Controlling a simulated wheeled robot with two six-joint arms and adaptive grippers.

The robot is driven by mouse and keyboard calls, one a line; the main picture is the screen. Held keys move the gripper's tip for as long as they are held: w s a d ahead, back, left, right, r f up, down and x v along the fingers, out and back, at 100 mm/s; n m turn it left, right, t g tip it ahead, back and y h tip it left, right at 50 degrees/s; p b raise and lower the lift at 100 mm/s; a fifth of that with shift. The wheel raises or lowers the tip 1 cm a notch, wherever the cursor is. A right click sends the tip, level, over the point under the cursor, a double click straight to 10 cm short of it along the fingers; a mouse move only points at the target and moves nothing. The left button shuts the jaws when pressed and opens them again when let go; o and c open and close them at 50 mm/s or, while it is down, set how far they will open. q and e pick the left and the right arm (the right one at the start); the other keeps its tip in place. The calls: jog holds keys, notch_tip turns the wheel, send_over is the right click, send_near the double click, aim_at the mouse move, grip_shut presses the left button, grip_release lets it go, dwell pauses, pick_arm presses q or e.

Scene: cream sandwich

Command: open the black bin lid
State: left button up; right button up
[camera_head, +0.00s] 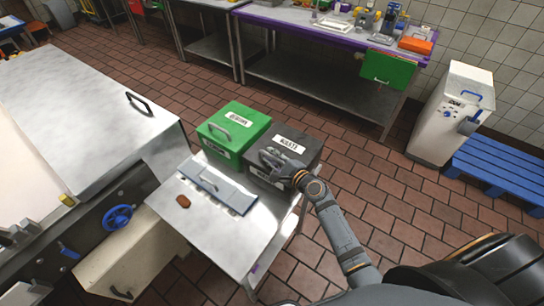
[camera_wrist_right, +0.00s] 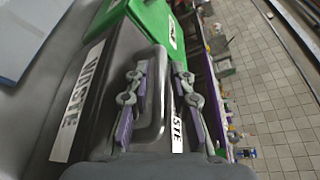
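The black bin (camera_head: 311,144) stands at the right end of the metal table, with a white label on its lid and another on its front. Its lid looks closed. In the right wrist view the bin's dark front (camera_wrist_right: 103,65) carries a "WASTE" label (camera_wrist_right: 78,103). My right gripper (camera_head: 268,158) is at the lid handle. In the wrist view its two fingers (camera_wrist_right: 160,95) are apart, on either side of the grey handle (camera_wrist_right: 157,122). I cannot tell whether either finger touches it. My left gripper is not in view.
A green bin (camera_head: 240,122) stands directly beside the black one. A grey-blue tray with a handle (camera_head: 218,188) and a small brown piece (camera_head: 184,201) lie on the metal table (camera_head: 225,235). Brick-tiled floor is open to the right, before a white machine (camera_head: 446,115) and blue pallet (camera_head: 497,165).

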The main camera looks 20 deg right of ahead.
aim_at(292, 141)
grip_shut()
dwell(0.3)
jog(key=w+d+b, duration=0.2)
jog(key=d, duration=0.1)
jog(key=w+d+b, duration=0.2)
jog(key=w+d, duration=0.1)
jog(key=w+d+b, duration=0.2)
jog(key=d, duration=0.2)
jog(key=shift+w+f, duration=0.3)
jog(key=shift+w, duration=0.1)
jog(key=shift+w+d+r+b, duration=0.1)
jog(key=shift+w+d+b, duration=0.1)
jog(key=shift+d+b, duration=0.15)
jog(key=shift+w+d+r, duration=0.1)
jog(key=shift+w+r, duration=0.05)
grip_release()
